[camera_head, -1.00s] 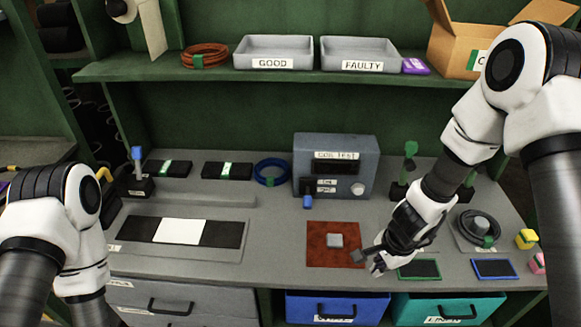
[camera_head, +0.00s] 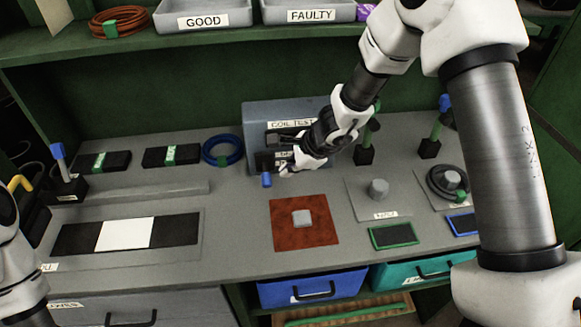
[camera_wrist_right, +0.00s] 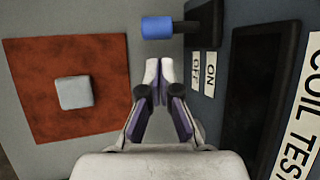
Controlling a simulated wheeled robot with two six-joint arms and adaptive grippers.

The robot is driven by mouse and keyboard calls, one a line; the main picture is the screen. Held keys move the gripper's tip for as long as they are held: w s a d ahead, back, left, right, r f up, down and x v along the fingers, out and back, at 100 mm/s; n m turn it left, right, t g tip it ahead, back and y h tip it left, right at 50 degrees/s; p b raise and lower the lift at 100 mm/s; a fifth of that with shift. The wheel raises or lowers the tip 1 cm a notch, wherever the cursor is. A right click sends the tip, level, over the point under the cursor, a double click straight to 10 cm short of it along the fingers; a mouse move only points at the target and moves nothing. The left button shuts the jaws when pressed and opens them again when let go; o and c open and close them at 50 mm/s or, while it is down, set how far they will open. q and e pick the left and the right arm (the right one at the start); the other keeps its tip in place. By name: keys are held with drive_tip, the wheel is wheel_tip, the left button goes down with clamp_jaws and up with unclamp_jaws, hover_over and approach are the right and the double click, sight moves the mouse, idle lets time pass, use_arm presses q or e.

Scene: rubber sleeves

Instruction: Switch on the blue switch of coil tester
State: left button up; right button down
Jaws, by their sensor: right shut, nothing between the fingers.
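The coil tester (camera_head: 257,112) is a grey box on the bench against the back, labelled COIL TEST. Its blue switch (camera_head: 266,180) sticks out low on the left of its front. In the right wrist view the blue switch (camera_wrist_right: 157,28) is a blue cylinder on a dark lever, beside a label (camera_wrist_right: 202,74) reading ON and OFF. My right gripper (camera_head: 284,170) is shut and empty, just right of the blue switch in the head view. In the right wrist view its fingertips (camera_wrist_right: 159,66) point at the switch with a small gap. My left gripper is out of frame; only its arm shows.
A rust-red mat (camera_head: 290,233) with a grey block (camera_head: 301,217) lies in front of the tester. A blue cable ring (camera_head: 223,149) lies to its left. Trays (camera_head: 205,33) sit on the shelf above.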

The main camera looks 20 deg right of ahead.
sight(266, 173)
drive_tip(key=x, duration=0.6)
drive_tip(key=shift+s+r, duration=0.1)
